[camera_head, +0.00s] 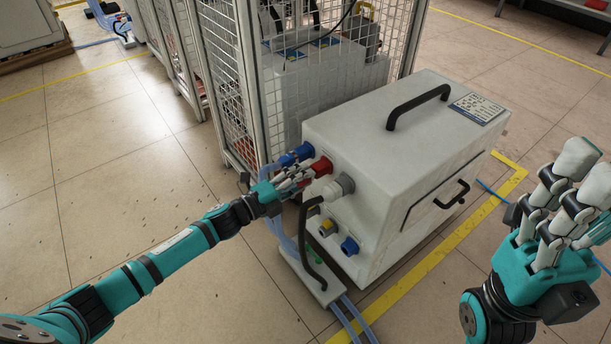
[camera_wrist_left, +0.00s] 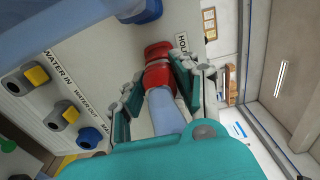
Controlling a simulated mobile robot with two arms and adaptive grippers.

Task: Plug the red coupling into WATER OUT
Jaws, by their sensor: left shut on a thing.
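My left gripper (camera_head: 305,174) is shut on the red coupling (camera_head: 322,166), close to the upper left of the grey machine's port panel. In the left wrist view the red coupling (camera_wrist_left: 158,72) sits between the finger pads, with a light-blue hose (camera_wrist_left: 168,115) behind it. It is beside a partly hidden label starting "HOL"; I cannot tell whether it is seated in the panel. The WATER OUT port (camera_wrist_left: 64,115) is lower on the panel, between the WATER IN port (camera_wrist_left: 35,76) and a blue port (camera_wrist_left: 90,138). My right gripper (camera_head: 588,172) looks open and empty, away from the machine.
A blue coupling (camera_head: 297,155) is just left of the red one. A grey cable gland (camera_head: 340,186) with a black cable is close to my left fingers. A mesh cage (camera_head: 222,75) stands behind. Hoses and a small floor block (camera_head: 318,283) lie below the panel. Open floor is at left.

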